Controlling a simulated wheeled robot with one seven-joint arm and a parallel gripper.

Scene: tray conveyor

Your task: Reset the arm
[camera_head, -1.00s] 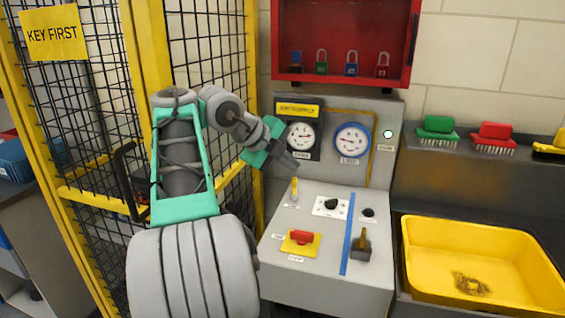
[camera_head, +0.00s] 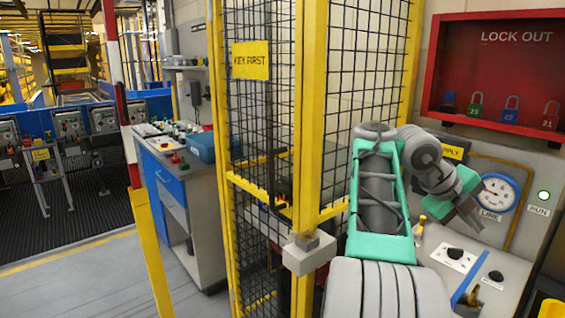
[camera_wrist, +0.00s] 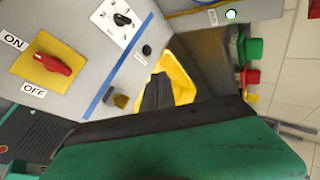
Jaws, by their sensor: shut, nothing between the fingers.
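My gripper (camera_head: 470,218) is at the end of my grey and green arm, on the right side of the head view. Its fingers are shut with nothing between them. It hangs in the air above the sloped grey control panel (camera_head: 440,262), apart from its knobs. In the wrist view, my gripper's dark fingers (camera_wrist: 157,92) point over the same panel. A red rotary switch on a yellow plate (camera_wrist: 52,65), marked ON and OFF, shows at the left there. A black knob (camera_wrist: 122,19) on a white plate is at the top.
A yellow mesh cage (camera_head: 310,110) stands close beside my arm. A red lock-out box (camera_head: 500,70) with padlocks hangs above the panel. A yellow tub (camera_wrist: 180,75) lies beyond the panel. Open floor (camera_head: 95,275) shows at the left, past a striped post (camera_head: 125,100).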

